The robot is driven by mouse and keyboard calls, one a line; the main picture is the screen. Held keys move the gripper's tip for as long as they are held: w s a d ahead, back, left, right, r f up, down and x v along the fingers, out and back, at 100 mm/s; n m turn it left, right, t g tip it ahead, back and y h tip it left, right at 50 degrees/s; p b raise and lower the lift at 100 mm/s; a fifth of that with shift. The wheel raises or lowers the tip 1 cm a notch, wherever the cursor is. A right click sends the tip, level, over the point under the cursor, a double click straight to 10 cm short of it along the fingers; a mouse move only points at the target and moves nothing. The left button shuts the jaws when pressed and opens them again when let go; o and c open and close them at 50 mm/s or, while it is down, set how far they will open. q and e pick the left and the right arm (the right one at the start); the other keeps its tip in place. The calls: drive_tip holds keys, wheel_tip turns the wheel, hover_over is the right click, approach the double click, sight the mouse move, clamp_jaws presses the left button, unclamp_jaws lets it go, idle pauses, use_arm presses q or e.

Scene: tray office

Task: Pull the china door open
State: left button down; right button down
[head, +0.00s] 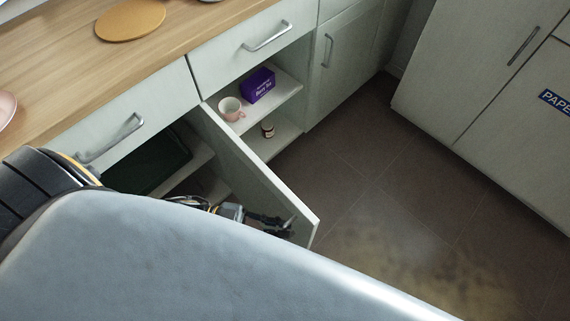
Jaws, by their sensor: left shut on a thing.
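The china door (245,166) is a pale panel standing swung out from the counter front, well open. Its free edge points toward the lower right. My left gripper (283,225) is at the left face of the door near that free edge, shut on what seems to be the door handle (291,224), mostly hidden by the fingers. Inside the open cabinet to the right of the door, a pink-and-white cup (231,108) and a purple box (258,85) stand on the upper shelf, with a small jar (268,129) below. My right gripper is not in view.
Left of the door is another open compartment with a dark thing (150,168) inside. Drawers with handles (268,36) sit under the wooden counter (70,75). Dark tiled floor (370,180) right of the door is clear, up to pale cabinets (490,85).

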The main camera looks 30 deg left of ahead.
use_arm(q)
drive_tip(key=shift+s+a, duration=0.1)
drive_tip(key=shift+a, duration=0.05)
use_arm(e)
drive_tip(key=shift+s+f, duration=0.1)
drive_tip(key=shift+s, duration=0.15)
use_arm(q)
drive_tip(key=c, duration=1.5)
unclamp_jaws()
drive_tip(key=shift+o, duration=0.3)
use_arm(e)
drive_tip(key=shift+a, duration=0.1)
use_arm(q)
drive_tip(key=v, duration=0.7)
drive_tip(key=shift+a, duration=0.25)
